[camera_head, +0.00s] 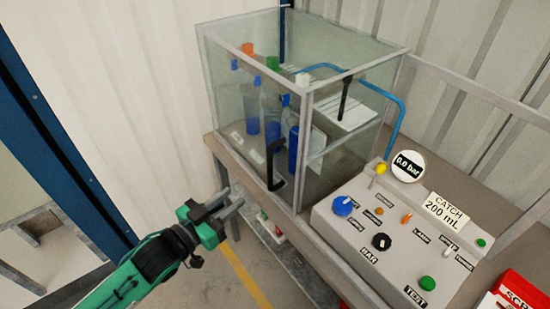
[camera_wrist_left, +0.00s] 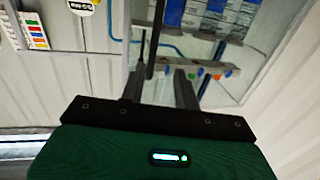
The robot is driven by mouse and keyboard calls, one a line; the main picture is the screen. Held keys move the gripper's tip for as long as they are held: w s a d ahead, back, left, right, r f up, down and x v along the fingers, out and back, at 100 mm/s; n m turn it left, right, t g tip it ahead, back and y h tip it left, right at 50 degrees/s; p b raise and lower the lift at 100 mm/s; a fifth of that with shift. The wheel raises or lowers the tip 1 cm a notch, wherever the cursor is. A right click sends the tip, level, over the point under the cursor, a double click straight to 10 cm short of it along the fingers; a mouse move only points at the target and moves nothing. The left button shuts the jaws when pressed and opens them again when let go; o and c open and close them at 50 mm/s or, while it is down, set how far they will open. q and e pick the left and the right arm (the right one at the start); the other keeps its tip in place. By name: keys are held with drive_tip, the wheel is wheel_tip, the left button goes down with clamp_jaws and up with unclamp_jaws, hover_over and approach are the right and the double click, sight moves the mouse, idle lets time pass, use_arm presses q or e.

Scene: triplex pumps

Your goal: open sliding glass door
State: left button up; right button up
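The glass cabinet (camera_head: 255,22) stands on a bench, with clear panes in a grey frame. A black upright handle (camera_head: 272,165) is on its front glass, and a second black handle (camera_head: 345,97) is at its right side. My left gripper (camera_head: 238,202) is open and empty, left of and lower than the front handle, apart from it. In the left wrist view, my two fingers (camera_wrist_left: 160,84) have a gap between them, and a black handle (camera_wrist_left: 155,40) shows beyond that gap. The glass door looks closed, though its edges are hard to make out. My right gripper is not in view.
Bottles with blue contents (camera_head: 252,112) stand inside the cabinet. A control panel (camera_head: 345,240) with knobs and a round gauge (camera_head: 408,165) is to the right. A red box (camera_head: 515,292) is at the lower right. A blue post (camera_head: 60,130) rises at left.

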use_arm(q)
drive_tip(key=r, duration=0.1)
drive_tip(key=p, duration=0.4)
hover_over(270, 187)
drive_tip(key=shift+w+r, duration=0.15)
drive_tip(key=shift+w, duration=0.25)
clamp_jaws()
